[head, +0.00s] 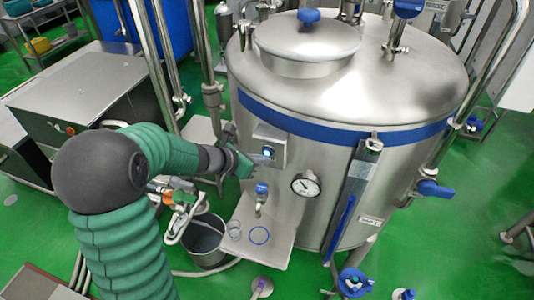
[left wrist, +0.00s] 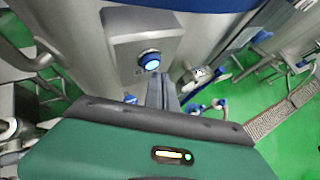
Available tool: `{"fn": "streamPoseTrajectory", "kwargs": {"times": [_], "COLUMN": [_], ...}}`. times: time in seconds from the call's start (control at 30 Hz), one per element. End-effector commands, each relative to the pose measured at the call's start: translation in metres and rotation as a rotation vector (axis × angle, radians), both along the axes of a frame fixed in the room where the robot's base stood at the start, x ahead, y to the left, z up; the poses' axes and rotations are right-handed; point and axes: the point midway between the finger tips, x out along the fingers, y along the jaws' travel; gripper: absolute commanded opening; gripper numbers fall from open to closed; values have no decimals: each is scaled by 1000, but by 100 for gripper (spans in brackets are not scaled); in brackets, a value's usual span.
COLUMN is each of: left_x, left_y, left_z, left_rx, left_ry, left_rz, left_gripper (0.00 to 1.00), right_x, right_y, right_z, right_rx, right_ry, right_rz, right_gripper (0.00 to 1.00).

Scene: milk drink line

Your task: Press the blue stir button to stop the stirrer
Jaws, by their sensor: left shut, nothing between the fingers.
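The blue stir button (head: 268,151) sits on a small grey control box (head: 270,138) on the front of the steel tank. In the left wrist view the button (left wrist: 149,61) shows a bright, lit centre, and its box (left wrist: 122,27) is above my fingers. My left gripper (head: 258,160) is shut and empty, its fingertips close to the button, just below it. In the left wrist view the shut fingers (left wrist: 163,80) point at the box's lower edge. I cannot tell whether they touch the button. My right gripper is not in view.
Below the box are a blue-handled tap (head: 261,190), a round gauge (head: 306,186) and a steel shelf (head: 275,240) with a small glass (head: 234,229). A bucket (head: 205,240) stands to the left. A vertical sight tube (head: 350,195) runs down the tank at right.

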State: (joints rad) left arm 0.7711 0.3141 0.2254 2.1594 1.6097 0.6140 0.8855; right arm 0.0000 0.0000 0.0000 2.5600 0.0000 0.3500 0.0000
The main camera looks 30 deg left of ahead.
Motion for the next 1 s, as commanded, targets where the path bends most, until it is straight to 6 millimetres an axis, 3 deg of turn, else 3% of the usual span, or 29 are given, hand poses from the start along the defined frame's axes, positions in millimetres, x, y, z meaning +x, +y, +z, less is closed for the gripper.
{"fn": "streamPoseTrajectory", "kwargs": {"times": [1.0], "left_x": [10], "left_y": [2], "left_z": [1], "left_rx": [1], "left_ry": [0], "left_rz": [0], "left_gripper": [0], "right_x": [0], "right_y": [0], "right_z": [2], "right_rx": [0], "right_ry": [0], "right_rz": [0], "right_gripper": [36]}}
